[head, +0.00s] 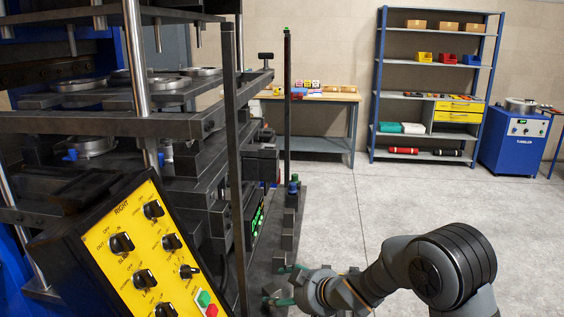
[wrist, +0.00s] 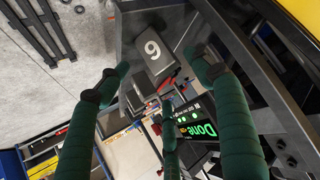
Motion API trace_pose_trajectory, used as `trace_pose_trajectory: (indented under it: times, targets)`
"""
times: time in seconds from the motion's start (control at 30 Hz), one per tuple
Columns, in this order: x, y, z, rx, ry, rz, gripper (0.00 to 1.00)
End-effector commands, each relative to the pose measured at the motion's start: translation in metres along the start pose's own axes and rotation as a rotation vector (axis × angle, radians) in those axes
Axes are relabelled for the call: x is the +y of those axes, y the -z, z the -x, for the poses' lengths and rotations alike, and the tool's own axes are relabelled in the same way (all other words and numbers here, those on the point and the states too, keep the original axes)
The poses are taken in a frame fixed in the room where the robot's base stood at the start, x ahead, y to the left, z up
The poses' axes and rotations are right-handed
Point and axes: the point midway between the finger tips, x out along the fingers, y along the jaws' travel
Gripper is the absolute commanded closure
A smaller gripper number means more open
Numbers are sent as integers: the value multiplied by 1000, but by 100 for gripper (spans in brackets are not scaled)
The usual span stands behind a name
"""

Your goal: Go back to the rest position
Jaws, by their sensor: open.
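My gripper (head: 280,284) is low in the middle of the head view, at the right side of the press. Its green fingers point left toward the press's lower side. In the wrist view my gripper (wrist: 160,66) has its green fingers spread wide, with nothing held between them. Beyond the fingers is a dark metal block (wrist: 155,48) marked with a white digit that reads as 9 in the picture. I cannot tell whether any finger touches it.
The press (head: 190,125) fills the left, with a yellow control panel (head: 150,255) in front. A display (wrist: 197,131) reads "Done" in green. A workbench (head: 325,97), a blue shelf rack (head: 436,95) and a blue machine (head: 515,140) stand behind. The grey floor (head: 400,200) is clear.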

Motion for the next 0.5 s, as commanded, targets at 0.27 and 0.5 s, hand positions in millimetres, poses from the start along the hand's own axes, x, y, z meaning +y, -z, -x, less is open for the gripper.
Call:
trace_pose_trajectory:
  times: [0.27,0.5]
  targets:
    - [1,0,-43,-1,-1,-1,34]
    - [0,-2,-54,1,-1,0,34]
